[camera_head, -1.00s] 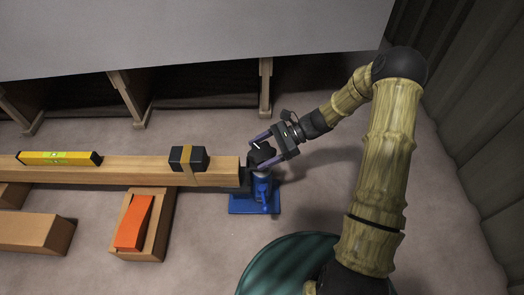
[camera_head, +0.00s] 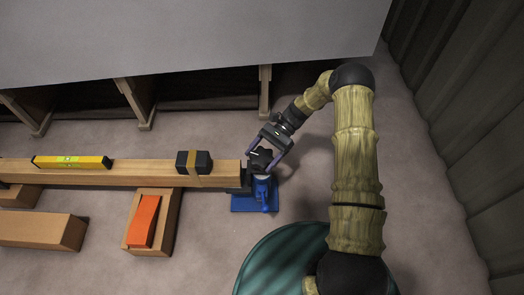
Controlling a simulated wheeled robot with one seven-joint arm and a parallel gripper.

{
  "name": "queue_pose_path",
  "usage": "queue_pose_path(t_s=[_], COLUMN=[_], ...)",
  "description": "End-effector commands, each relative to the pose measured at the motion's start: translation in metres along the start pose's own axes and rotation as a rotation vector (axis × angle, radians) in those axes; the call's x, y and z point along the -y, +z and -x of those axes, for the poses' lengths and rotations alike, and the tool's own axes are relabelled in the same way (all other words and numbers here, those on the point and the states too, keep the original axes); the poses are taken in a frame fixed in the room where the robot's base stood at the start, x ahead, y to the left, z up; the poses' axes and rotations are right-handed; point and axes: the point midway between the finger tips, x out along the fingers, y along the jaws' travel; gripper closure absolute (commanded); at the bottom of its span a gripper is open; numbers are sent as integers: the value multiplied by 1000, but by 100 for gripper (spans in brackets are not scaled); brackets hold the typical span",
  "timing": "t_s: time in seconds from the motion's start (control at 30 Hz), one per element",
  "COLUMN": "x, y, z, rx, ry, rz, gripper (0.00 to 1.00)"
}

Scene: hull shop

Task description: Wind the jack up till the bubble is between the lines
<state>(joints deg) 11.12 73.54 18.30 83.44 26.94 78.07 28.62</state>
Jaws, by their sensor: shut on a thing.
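The blue jack (camera_head: 263,194) stands on the floor under the right end of the long wooden beam (camera_head: 130,172). My gripper (camera_head: 262,160) comes down from the upper right and is shut on the black knob (camera_head: 260,158) at the top of the jack. The fingers partly hide the knob. The yellow spirit level (camera_head: 72,162) lies along the beam's left part. Its greenish vial is too small for me to tell where the bubble sits against the lines.
A black block with a tan strap (camera_head: 194,162) sits on the beam near its right end. An orange wedge (camera_head: 143,221) lies on a wooden block (camera_head: 167,224) below the beam. Another wooden block (camera_head: 40,231) lies at the left. A grey panel (camera_head: 180,35) on wooden supports stands behind.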

Motion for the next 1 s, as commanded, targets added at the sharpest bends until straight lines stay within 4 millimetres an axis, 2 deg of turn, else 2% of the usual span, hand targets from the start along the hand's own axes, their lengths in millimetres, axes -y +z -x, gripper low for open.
queue_pose_path(t_s=[0.2,0.4,0.93,0.97,1.0], x=[0,-1,-2,-2,-2], y=[-1,-2,-3,-3,-3], z=[-1,-1,0,0,0], rx=[-3,-2,-3,-3,-3], ry=[152,231,262,262,262], rz=[62,93,106,106,106], gripper=[47,47,47,23,17])
